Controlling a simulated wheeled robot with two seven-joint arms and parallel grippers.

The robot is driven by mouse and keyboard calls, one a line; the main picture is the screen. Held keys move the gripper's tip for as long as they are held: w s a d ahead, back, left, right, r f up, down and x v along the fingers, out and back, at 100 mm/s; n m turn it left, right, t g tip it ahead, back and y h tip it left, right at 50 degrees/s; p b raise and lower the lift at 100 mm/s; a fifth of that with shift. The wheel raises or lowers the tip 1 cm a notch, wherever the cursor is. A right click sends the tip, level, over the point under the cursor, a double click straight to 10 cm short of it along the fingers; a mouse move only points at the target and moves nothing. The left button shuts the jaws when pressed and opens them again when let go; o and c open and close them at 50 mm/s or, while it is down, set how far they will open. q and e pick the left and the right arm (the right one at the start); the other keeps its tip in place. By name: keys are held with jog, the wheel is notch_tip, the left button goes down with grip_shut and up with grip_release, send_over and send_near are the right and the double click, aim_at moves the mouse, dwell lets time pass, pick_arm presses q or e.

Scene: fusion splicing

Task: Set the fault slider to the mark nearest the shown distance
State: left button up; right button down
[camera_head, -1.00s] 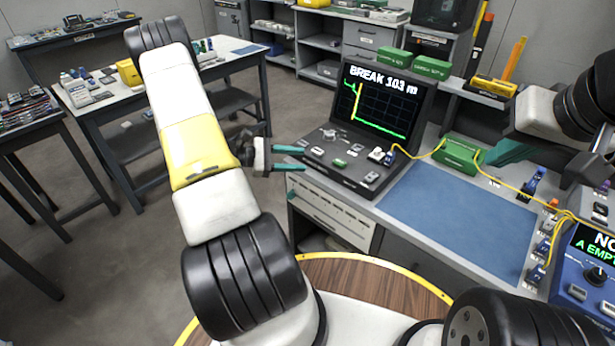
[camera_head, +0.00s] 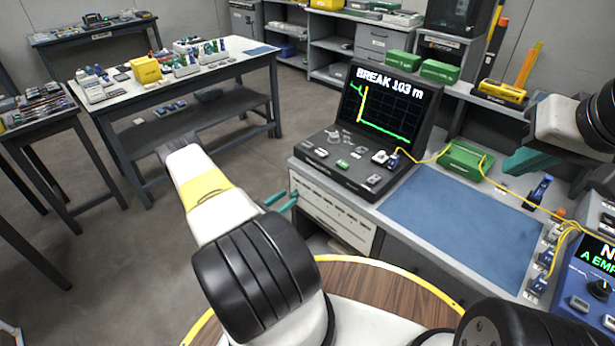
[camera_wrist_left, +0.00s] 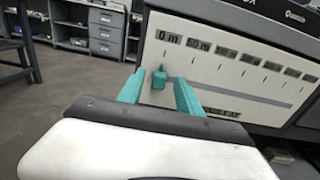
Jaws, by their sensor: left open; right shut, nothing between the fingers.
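The tester's screen (camera_head: 388,100) reads "BREAK 103 m". The white slider panel (camera_head: 338,215) is on the bench front below it. In the left wrist view the panel (camera_wrist_left: 235,75) carries a row of marks; "0 m" and "50 m" are legible, the others too small to read. The teal slider knob (camera_wrist_left: 159,78) sits at the groove's left end, below the "0 m" mark. My left gripper (camera_wrist_left: 158,90) is open, with the knob appearing between its fingertips; contact is unclear. It also shows at the panel's left edge (camera_head: 281,202). My right gripper (camera_head: 528,161) is shut and empty above the bench.
A blue mat (camera_head: 455,205) lies on the bench, with a green box (camera_head: 462,160) and yellow fibre cable behind it. A second device (camera_head: 595,270) stands at the right. A side table (camera_head: 180,75) with small parts stands at the left. The floor between is clear.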

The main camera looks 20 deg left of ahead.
aim_at(294, 194)
pick_arm(q)
jog(key=shift+x, duration=1.15)
jog(key=shift+c, duration=0.2)
grip_shut()
dwell(0.4)
